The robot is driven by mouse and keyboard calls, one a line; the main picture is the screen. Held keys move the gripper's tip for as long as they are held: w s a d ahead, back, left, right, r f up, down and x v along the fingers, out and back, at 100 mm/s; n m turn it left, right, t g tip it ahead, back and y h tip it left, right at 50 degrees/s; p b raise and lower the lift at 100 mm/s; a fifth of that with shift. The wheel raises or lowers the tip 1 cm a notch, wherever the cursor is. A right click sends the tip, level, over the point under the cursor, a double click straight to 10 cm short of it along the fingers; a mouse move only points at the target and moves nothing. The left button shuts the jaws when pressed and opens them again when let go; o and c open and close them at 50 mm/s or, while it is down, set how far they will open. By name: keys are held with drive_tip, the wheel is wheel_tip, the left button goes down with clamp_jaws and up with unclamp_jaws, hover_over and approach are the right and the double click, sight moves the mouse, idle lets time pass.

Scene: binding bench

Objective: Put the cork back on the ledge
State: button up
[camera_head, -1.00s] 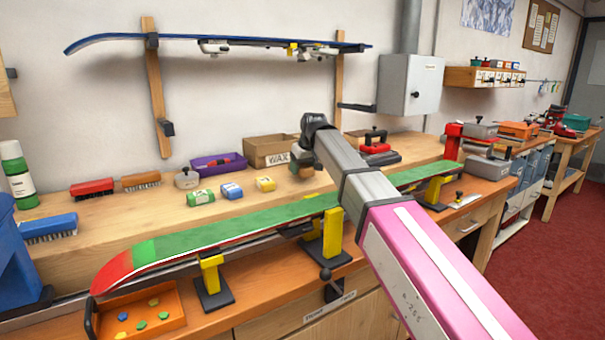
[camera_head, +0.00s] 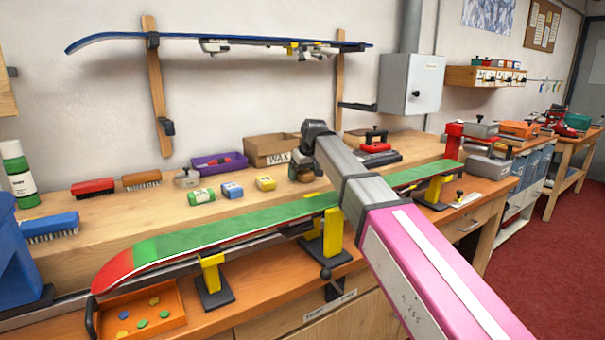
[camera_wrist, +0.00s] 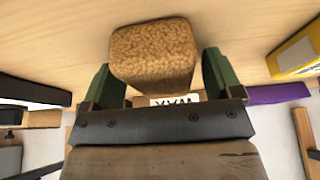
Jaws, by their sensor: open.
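In the wrist view, the cork (camera_wrist: 152,52) is a brown, speckled block between the two green fingers of my gripper (camera_wrist: 162,82). The jaws are open, with a visible gap at the cork's right side. The pale wooden ledge (camera_wrist: 50,35) fills the background around the cork. I cannot tell whether the cork's underside touches it. In the head view, my gripper (camera_head: 301,172) is low over the raised wooden ledge (camera_head: 160,208) at the back of the bench, in front of the wax box. My arm partly hides it, and the cork is not clear there.
The cardboard WAX box (camera_head: 270,150) stands close behind my gripper. A green-topped ski (camera_head: 230,232) lies clamped along the front.

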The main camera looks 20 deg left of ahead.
drive_tip(key=v, duration=1.2)
drive_tip(key=shift+r, duration=0.1)
